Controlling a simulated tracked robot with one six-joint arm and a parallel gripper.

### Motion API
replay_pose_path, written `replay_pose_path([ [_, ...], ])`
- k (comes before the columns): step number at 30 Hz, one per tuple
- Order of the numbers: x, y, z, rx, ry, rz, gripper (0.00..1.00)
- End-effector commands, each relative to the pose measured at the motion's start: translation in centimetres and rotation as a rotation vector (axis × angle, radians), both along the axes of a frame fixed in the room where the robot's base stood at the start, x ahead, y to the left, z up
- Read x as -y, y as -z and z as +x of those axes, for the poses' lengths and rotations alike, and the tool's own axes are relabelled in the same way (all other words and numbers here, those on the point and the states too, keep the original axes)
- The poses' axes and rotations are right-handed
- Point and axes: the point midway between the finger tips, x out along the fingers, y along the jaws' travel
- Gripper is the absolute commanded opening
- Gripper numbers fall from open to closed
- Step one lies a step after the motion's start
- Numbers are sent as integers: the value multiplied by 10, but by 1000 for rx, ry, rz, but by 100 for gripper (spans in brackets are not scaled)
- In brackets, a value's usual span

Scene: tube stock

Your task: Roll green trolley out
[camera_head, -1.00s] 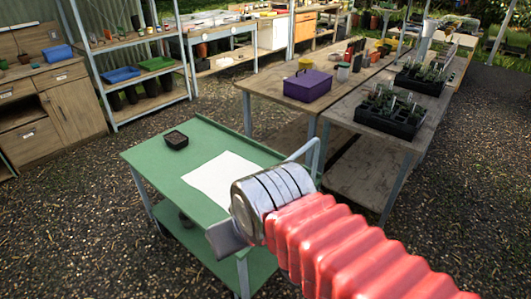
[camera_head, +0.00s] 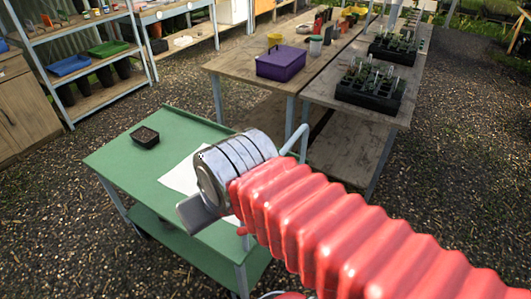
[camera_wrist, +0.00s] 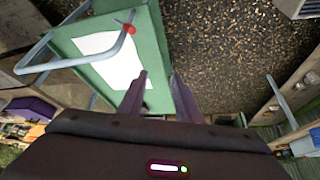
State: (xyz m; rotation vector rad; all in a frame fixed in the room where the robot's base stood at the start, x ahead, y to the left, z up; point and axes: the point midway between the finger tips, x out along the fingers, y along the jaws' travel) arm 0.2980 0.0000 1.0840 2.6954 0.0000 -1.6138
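The green trolley (camera_head: 130,170) stands on the gravel, with a flat top and a lower shelf (camera_head: 190,245). A small black tray (camera_head: 145,137) and a white sheet (camera_head: 182,178) lie on its top. Its bent grey handle (camera_head: 296,138) shows behind my red-sleeved arm. In the wrist view the trolley (camera_wrist: 150,40) lies beyond my fingers, with its grey handle (camera_wrist: 85,62) at upper left and a red knob (camera_wrist: 129,29) beside it. My gripper (camera_wrist: 159,75) is open and empty, its two fingers apart, and clear of the handle. In the head view my arm partly hides the trolley's right end.
A wooden table (camera_head: 235,68) with a purple box (camera_head: 281,62) and another table (camera_head: 350,115) with black plant trays (camera_head: 370,92) stand just behind and right of the trolley. Shelving (camera_head: 85,70) is at left. Open gravel (camera_head: 60,220) lies left and in front, and at far right.

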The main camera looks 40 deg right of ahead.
Motion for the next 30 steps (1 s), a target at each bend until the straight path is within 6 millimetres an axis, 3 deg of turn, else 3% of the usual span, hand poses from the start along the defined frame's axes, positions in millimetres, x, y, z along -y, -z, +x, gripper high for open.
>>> replay_pose_path([
  [14,11,9,3,-47,52,23,35],
  [30,91,76,11,-316,419,278,35],
])
